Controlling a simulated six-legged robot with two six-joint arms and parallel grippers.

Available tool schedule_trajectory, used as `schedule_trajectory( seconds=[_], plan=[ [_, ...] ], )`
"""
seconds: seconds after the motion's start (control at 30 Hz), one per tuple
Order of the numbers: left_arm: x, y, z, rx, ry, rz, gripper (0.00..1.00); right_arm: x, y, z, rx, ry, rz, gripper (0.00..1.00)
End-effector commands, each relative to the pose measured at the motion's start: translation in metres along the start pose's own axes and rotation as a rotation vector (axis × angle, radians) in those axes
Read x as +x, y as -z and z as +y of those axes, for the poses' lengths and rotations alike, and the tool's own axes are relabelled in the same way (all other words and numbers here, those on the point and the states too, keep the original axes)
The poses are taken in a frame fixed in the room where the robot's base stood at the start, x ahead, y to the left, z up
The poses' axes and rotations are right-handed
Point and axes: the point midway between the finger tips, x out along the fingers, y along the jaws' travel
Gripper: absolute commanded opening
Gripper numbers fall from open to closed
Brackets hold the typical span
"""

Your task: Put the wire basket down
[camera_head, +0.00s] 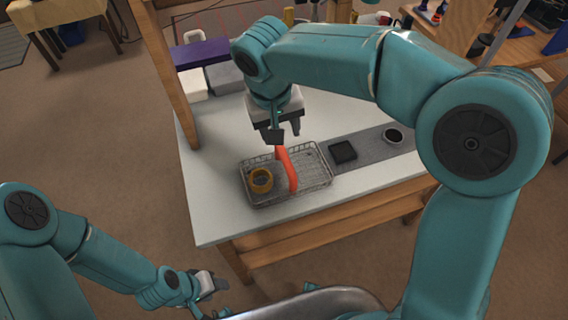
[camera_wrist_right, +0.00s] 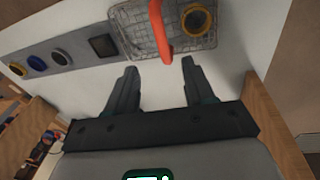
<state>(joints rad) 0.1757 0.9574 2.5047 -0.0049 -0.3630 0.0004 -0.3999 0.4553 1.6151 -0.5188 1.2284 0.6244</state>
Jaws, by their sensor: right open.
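The wire basket (camera_head: 318,182) rests on the white table in the head view, near its front edge. It holds a yellow-brown ring (camera_head: 261,180), and a red-orange bar (camera_head: 287,168) runs across it. The basket (camera_wrist_right: 137,38), the bar (camera_wrist_right: 159,30) and the ring (camera_wrist_right: 196,19) also show in the right wrist view. My right gripper (camera_head: 284,138) is open above the back side of the basket. In the wrist view its fingers (camera_wrist_right: 160,75) are apart with nothing between them, near the end of the bar. My left gripper (camera_head: 215,294) is low, in front of the table, apart from the basket; its jaw state is unclear.
A grey mat (camera_head: 365,150) right of the basket carries a black square (camera_head: 342,152) and a dark round part (camera_head: 394,136). White (camera_head: 193,84) and grey (camera_head: 225,77) boxes and a purple box (camera_head: 200,53) stand at the back left. A wooden post (camera_head: 172,75) rises at the left edge. The table's front left is clear.

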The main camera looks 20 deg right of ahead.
Motion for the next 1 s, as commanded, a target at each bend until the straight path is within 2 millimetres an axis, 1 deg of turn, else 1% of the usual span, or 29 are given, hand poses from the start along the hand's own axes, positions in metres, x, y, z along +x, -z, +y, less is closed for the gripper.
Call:
schedule_trajectory(
  seconds=[0.07, 0.17, 0.4, 0.5, 0.6, 0.77, 0.93, 1.0],
  plan=[
    [0.000, 0.000, 0.000, 0.000, 0.000, 0.000, 0.48, 0.001, -0.002, 0.001, 0.002, -0.005, 0.001, 0.53],
    [0.002, 0.000, -0.001, 0.000, 0.000, 0.000, 0.48, 0.015, -0.005, 0.001, 0.002, -0.008, -0.002, 0.53],
    [0.003, 0.000, -0.001, 0.000, 0.000, 0.000, 0.48, 0.072, -0.009, 0.002, 0.004, -0.007, -0.005, 0.53],
    [0.003, 0.000, -0.001, 0.000, 0.000, 0.000, 0.48, 0.091, -0.009, 0.003, 0.004, -0.006, -0.004, 0.53],
    [0.003, 0.000, -0.001, 0.000, 0.000, 0.000, 0.48, 0.103, -0.009, 0.003, 0.005, -0.006, -0.001, 0.53],
    [0.002, 0.000, -0.001, 0.000, 0.000, 0.000, 0.48, 0.114, -0.007, 0.003, 0.006, -0.006, -0.003, 0.53],
    [-0.003, 0.000, 0.001, 0.000, 0.000, 0.000, 0.48, 0.141, -0.003, 0.002, 0.005, -0.006, -0.005, 0.53],
    [-0.003, 0.000, 0.001, 0.000, 0.000, 0.000, 0.48, 0.152, -0.002, 0.002, 0.005, -0.006, -0.003, 0.53]
  ],
)
